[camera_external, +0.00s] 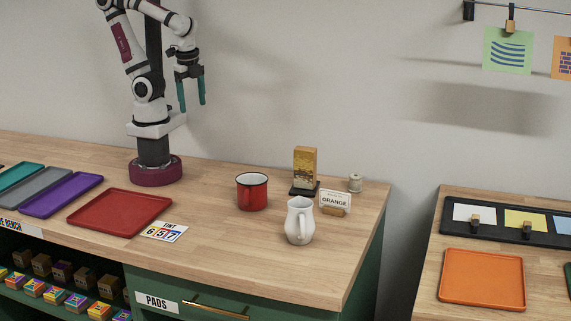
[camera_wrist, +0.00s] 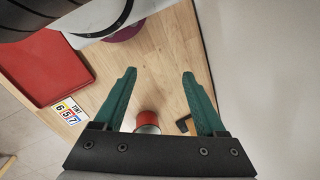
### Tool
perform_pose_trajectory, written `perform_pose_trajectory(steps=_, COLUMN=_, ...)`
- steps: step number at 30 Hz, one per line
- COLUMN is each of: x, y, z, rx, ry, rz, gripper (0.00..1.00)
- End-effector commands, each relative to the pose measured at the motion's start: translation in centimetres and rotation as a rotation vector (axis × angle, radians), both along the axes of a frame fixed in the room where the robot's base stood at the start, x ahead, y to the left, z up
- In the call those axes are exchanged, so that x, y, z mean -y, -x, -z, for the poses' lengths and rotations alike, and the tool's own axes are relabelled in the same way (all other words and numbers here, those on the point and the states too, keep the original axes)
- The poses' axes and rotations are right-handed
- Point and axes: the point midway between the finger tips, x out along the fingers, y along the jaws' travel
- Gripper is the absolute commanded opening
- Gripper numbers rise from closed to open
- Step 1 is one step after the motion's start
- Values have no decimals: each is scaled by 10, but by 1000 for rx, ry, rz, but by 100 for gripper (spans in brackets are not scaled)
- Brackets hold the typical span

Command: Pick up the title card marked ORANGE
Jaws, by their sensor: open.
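The white title card marked ORANGE (camera_external: 335,200) stands in a small wooden holder near the right end of the bench. My gripper (camera_external: 192,108) hangs in the air above the back left of the bench, well to the left of the card. In the wrist view its two green fingers (camera_wrist: 158,75) are apart with nothing between the tips. The card cannot be made out in the wrist view.
A red mug (camera_external: 252,191) and an amber block on a dark stand (camera_external: 305,168) stand left of the card. A red tray (camera_external: 119,212) and a TINT 657 card (camera_external: 164,232) lie further left. A gap separates the bench from a right table with an orange tray (camera_external: 482,279).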

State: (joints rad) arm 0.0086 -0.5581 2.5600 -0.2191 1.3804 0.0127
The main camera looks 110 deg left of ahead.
Motion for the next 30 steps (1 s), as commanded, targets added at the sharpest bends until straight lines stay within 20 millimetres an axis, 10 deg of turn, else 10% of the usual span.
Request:
perform_pose_trajectory(steps=5, x=0, y=0, z=0, rx=0, ry=0, rz=0, gripper=42)
perform_pose_trajectory(steps=14, x=2, y=-12, z=1, rx=22, ry=8, rz=-8, gripper=42)
perform_pose_trajectory(steps=17, x=13, y=-76, z=10, rx=147, ry=53, rz=-46, gripper=42)
perform_pose_trajectory(steps=24, x=59, y=-327, z=63, rx=727, ry=262, rz=-136, gripper=42)
perform_pose_trajectory(steps=30, x=85, y=-423, z=105, rx=1078, ry=437, rz=-197, gripper=42)
